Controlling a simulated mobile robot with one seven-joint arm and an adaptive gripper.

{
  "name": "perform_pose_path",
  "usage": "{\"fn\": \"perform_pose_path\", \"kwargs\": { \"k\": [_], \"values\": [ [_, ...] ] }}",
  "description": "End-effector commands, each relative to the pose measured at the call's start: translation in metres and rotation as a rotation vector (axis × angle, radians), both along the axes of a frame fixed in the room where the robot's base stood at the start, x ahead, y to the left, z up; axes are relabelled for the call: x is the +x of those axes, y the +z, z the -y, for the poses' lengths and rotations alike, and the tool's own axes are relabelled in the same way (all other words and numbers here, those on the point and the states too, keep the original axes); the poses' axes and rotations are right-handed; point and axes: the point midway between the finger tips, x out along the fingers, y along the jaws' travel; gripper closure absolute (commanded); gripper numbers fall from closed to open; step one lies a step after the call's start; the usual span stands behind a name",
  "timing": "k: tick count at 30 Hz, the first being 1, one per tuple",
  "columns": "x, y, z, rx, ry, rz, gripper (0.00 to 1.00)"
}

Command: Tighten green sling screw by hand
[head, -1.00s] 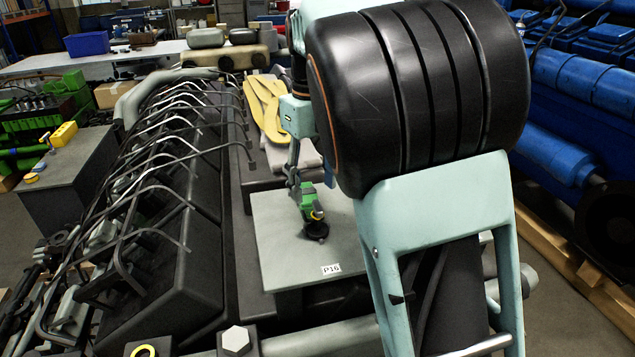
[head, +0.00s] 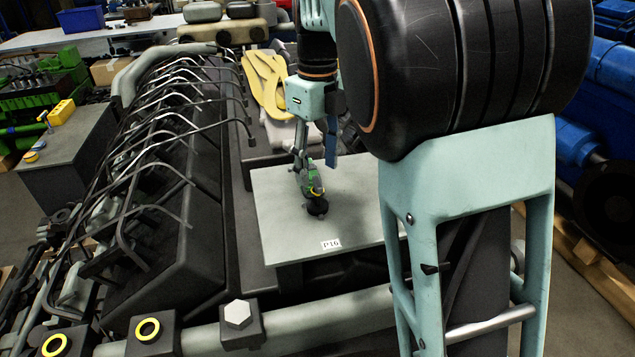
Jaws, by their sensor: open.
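A small green piece (head: 314,174) with a yellow mark and a round black foot (head: 317,207) stands on the grey plate labelled P16 (head: 360,215) in the head view. I take it as the green sling screw, but it is too small to make out its thread or the sling. My gripper (head: 306,183) points down over the plate, right at the green piece. Its jaws are open and a finger shows along the left side of the green piece. The far finger is partly hidden, and I cannot tell whether either finger touches it.
A dark engine block with bent metal pipes (head: 160,130) runs along the left of the plate. Yellow folded slings (head: 265,85) lie behind it. A bolt block (head: 238,318) and a grey rail are in front. Blue machinery (head: 605,150) stands at right.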

Motion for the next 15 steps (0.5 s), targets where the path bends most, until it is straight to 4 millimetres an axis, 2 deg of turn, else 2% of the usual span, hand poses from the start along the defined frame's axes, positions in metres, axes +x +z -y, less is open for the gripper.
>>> {"fn": "perform_pose_path", "kwargs": {
  "k": [15],
  "values": [
    [0.0001,0.0002,0.0003,-0.001,0.599,0.001,0.51]
  ]
}}
